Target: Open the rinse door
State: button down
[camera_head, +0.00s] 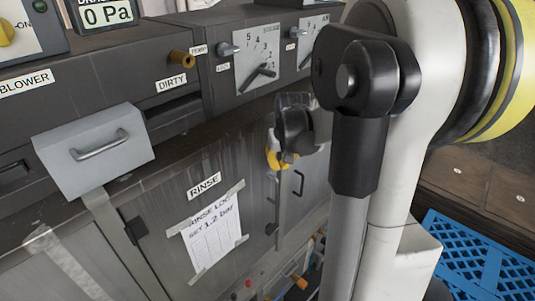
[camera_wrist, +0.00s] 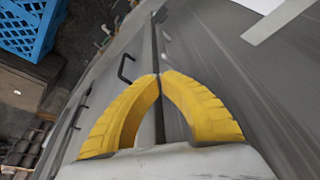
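The rinse door (camera_head: 165,178) is a dark grey panel with a RINSE label and a taped paper log (camera_head: 212,232). In the head view, my gripper (camera_head: 280,160) is at the door's right edge, partly hidden by my arm. In the wrist view, my yellow fingers (camera_wrist: 161,75) meet at their tips over a dark seam between panels, with nothing seen between them. Whether the tips touch the panel is unclear. The door looks closed or nearly so.
A neighbouring door has a black handle (camera_head: 298,183), which seems to be the handle just left of my fingertips in the wrist view (camera_wrist: 125,70). A grey box (camera_head: 95,150) juts out at left. A blue crate (camera_head: 480,258) lies on the floor at right.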

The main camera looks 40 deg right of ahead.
jog(key=x, duration=0.5)
jog(key=shift+w+f, duration=0.1)
